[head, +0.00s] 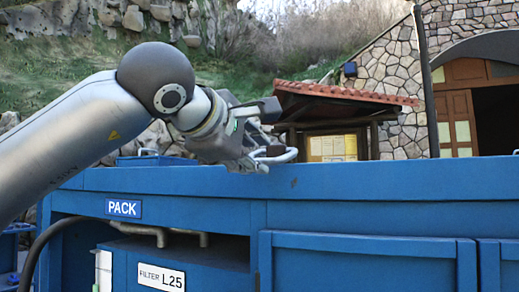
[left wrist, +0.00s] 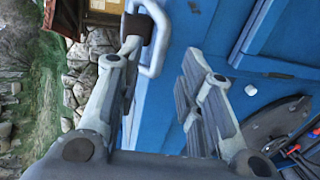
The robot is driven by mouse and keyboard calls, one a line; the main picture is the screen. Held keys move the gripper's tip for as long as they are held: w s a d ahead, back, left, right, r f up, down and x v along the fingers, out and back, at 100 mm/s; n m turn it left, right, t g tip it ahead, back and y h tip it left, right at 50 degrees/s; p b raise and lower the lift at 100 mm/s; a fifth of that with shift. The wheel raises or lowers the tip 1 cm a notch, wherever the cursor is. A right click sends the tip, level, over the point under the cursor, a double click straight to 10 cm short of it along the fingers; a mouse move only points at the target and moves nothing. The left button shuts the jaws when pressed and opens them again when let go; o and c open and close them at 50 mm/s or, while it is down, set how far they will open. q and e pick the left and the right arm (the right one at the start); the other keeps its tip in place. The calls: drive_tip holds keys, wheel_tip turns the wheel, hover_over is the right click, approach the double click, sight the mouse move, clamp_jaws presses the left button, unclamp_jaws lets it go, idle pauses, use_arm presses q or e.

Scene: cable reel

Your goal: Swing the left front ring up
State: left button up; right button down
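The left front ring is a pale metal loop (head: 278,156) at the top edge of the blue unit (head: 370,185). It also shows in the left wrist view as a rounded loop (left wrist: 159,40) against the blue side. My left gripper (head: 262,148) is at the ring. In the left wrist view its fingers (left wrist: 162,50) stand apart. One fingertip overlaps the loop, and a bar of the loop lies in the gap between the fingers. Contact cannot be told. The ring's mount is hidden behind the finger. My right gripper is not in view.
A small loop (head: 148,151) stands farther back on the left. The blue front carries a PACK sign (head: 123,208), a FILTER L25 label (head: 161,277) and a pipe (head: 160,236). A dark round disc (left wrist: 272,125) shows below in the left wrist view. The top edge on the right is clear.

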sight(263, 161)
use_arm(q)
drive_tip(key=shift+p+x, duration=0.55)
drive_tip(key=shift+x, duration=1.4)
clamp_jaws()
